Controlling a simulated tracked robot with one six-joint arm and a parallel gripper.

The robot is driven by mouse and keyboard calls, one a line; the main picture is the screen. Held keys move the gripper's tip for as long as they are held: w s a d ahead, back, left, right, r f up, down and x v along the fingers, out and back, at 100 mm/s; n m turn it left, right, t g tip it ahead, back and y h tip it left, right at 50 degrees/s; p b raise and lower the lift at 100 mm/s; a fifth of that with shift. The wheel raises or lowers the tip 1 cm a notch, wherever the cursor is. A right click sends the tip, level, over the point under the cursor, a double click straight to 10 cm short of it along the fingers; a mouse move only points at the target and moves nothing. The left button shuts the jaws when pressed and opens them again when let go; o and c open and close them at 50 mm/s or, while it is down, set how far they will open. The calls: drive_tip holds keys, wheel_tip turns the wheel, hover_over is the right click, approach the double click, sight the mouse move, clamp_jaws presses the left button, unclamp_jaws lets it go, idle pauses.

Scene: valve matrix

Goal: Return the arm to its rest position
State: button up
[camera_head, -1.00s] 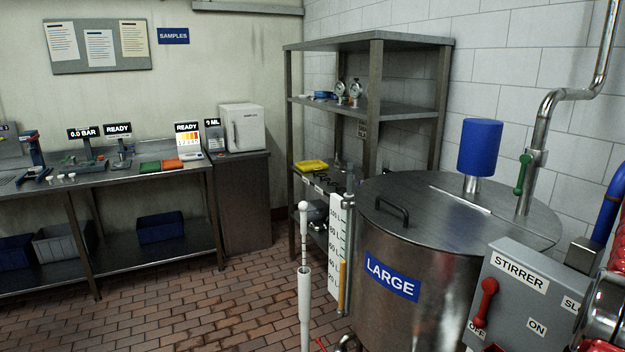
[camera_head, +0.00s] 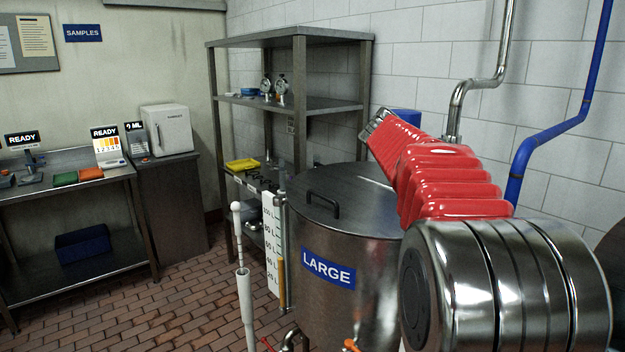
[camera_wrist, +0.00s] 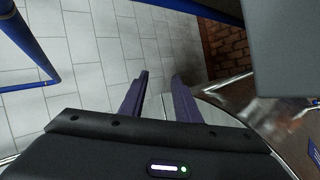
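My arm, with red bellows and a shiny metal joint, fills the right of the head view. It rises toward the upper left in front of the large tank (camera_head: 330,235). My gripper (camera_wrist: 160,76) shows in the wrist view, with two dark fingers apart and nothing between them. White wall blocks and a shiny curved metal surface lie beyond the fingers. I cannot make out the fingers in the head view.
A metal shelf rack (camera_head: 300,105) stands behind the tank. A blue pipe (camera_head: 560,130) runs down the wall at right; a blue pipe also shows in the wrist view (camera_wrist: 30,45). A bench (camera_head: 95,178) stands at left. Brick floor (camera_head: 150,310) is clear at lower left.

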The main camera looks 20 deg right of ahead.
drive_tip(key=w+a+f+n+t+y, duration=0.1)
drive_tip(key=a+f+n+t+y, duration=0.15)
drive_tip(key=a, duration=0.85)
drive_tip(key=w+a+f+n+t+y, duration=0.1)
drive_tip(key=a+f+t, duration=0.25)
drive_tip(key=a, duration=0.75)
drive_tip(key=s+a+f+y, duration=0.2)
drive_tip(key=s+a+f, duration=0.2)
drive_tip(key=a, duration=0.3)
drive_tip(key=s+a+f+t+y, duration=0.1)
drive_tip(key=s+a+f+y, duration=0.1)
drive_tip(key=s+a+f, duration=0.2)
drive_tip(key=s+a+f+t+y, duration=0.1)
drive_tip(key=s+a+f, duration=0.4)
drive_tip(key=a, duration=0.5)
drive_tip(key=s+y, duration=0.1)
drive_tip(key=s, duration=0.1)
drive_tip(key=shift+s+y, duration=0.35)
drive_tip(key=shift+s, duration=0.05)
